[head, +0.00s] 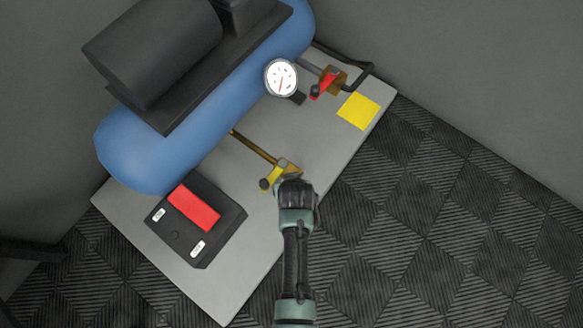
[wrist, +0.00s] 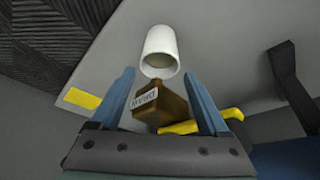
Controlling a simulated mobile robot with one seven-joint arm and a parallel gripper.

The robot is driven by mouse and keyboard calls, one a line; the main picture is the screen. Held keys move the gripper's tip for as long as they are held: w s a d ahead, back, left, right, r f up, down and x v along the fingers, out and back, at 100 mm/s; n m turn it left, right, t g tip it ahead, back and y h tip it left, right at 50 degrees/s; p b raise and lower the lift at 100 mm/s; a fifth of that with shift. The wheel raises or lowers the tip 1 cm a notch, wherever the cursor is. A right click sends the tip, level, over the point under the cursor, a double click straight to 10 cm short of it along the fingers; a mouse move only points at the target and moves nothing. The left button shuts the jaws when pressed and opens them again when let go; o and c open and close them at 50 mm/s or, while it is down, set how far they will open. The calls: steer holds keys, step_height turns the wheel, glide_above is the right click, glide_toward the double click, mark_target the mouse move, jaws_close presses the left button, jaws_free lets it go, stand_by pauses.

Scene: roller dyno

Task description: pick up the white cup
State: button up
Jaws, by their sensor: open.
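The white cup (wrist: 160,48) shows in the wrist view at the top centre, on the grey plate. Its open mouth faces toward my gripper and the inside looks empty. My gripper (wrist: 159,75) is open, with one blue finger on each side. The cup is just beyond the fingertips, roughly centred between them; I cannot tell the exact gap. I cannot make out the cup in the head view, where my arm end (head: 296,195) probably covers it.
A brown valve block (wrist: 163,103) with a label and a yellow handle (wrist: 185,126) lies between or below my fingers. In the head view are a blue tank (head: 150,150), a gauge (head: 281,78), a red-handled valve (head: 325,84), a black switch box (head: 222,237) and a yellow square (head: 358,110).

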steer(key=b+x, duration=0.2)
steer(key=x, duration=0.2)
steer(key=shift+f+b, duration=0.15)
steer(key=shift+b, duration=0.25)
jaws_close()
